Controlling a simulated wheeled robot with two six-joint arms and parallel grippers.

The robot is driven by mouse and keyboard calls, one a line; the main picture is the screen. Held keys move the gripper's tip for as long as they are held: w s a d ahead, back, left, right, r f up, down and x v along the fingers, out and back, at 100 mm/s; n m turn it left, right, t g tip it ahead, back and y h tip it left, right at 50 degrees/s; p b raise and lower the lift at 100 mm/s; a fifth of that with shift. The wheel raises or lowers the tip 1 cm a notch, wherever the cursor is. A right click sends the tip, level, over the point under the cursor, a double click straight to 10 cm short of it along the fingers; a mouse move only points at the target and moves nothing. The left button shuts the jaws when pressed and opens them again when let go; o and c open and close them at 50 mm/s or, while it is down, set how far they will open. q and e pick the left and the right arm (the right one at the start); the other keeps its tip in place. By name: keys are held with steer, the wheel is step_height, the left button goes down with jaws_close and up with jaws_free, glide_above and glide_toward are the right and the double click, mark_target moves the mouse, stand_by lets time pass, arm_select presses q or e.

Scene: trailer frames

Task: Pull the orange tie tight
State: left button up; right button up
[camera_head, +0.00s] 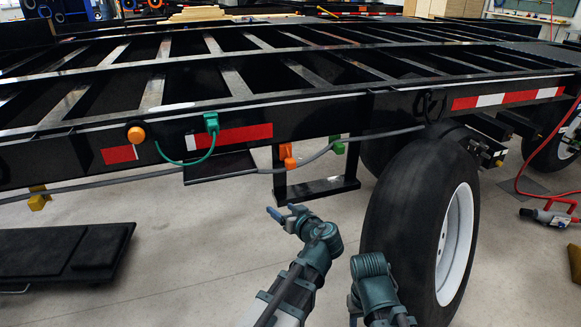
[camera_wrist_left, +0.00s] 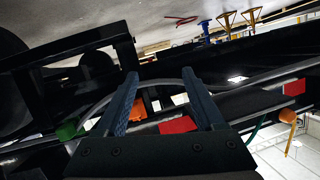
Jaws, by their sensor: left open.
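The orange tie (camera_head: 289,157) sits on the grey cable (camera_head: 318,154) below the trailer's side beam. My left gripper (camera_head: 283,212) is open and empty, below the orange tie in the head view. In the left wrist view its fingers (camera_wrist_left: 163,95) are spread, with the orange tie (camera_wrist_left: 142,127) showing between them, partly hidden by the left finger. I see no contact with it. The cable arcs past beyond the fingers. My right arm shows at the bottom of the head view; its gripper (camera_head: 354,305) is barely visible and its jaws cannot be made out.
A green tie (camera_head: 338,146) is on the cable to the right, and a yellow tie (camera_head: 38,199) at far left. A green connector (camera_head: 211,122) and an orange lamp (camera_head: 136,134) are on the beam. A large tyre (camera_head: 408,215) stands close to my right arm.

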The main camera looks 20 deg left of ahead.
mark_target(292, 164)
arm_select(q)
steer(key=w+d+r+t, duration=0.3)
steer(key=d+r+t, duration=0.2)
steer(key=d+r, duration=0.15)
steer(key=x, duration=1.4)
steer(key=shift+a+r, duration=0.25)
steer(key=shift+r, duration=0.05)
steer(key=shift+c, duration=0.3)
jaws_close()
